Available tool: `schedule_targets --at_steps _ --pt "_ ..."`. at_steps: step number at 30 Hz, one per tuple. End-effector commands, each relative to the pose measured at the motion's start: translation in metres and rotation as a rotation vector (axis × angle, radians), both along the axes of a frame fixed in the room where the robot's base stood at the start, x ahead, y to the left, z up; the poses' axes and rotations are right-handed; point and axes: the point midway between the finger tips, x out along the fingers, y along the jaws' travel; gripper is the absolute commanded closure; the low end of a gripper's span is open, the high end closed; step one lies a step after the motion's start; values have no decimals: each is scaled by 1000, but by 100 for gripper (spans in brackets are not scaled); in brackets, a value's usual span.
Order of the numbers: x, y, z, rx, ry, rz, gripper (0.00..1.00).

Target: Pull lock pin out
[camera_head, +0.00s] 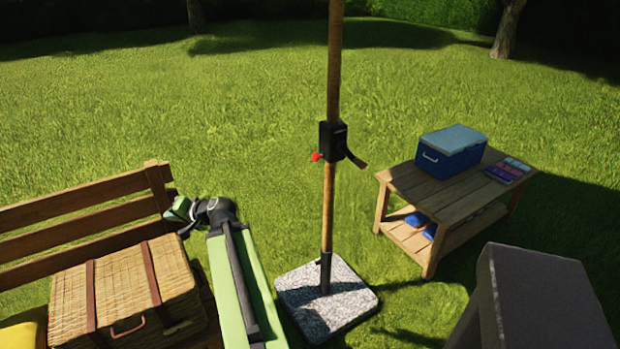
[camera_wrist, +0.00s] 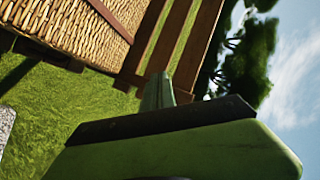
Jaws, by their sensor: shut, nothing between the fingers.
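The lock pin shows as a small red knob (camera_head: 316,156) on the left side of a black housing (camera_head: 333,141), which sits around an upright wooden pole (camera_head: 328,210). A dark lever (camera_head: 355,159) sticks out on the housing's right side. My gripper (camera_head: 176,212) is shut and empty, to the left of the pole and lower in the picture than the knob, in front of the bench's right end. It is apart from the pin. The wrist view shows part of my gripper (camera_wrist: 158,92), but not the pin or the pole.
The pole stands in a speckled stone base (camera_head: 345,312). A wicker basket (camera_head: 120,290) rests on a wooden bench (camera_head: 85,222) at left; the basket also shows in the wrist view (camera_wrist: 70,25). A blue cooler (camera_head: 450,158) stands on a low wooden table (camera_head: 410,188). A grey block (camera_head: 545,300) is at front right.

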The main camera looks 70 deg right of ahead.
Motion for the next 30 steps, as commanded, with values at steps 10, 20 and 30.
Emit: schedule_targets --at_steps 10,20,30 --pt "-291 -281 22 141 -552 -855 100" --pt "-398 -321 26 172 -703 -1081 100" --pt "-388 -318 27 175 -699 -1067 100"
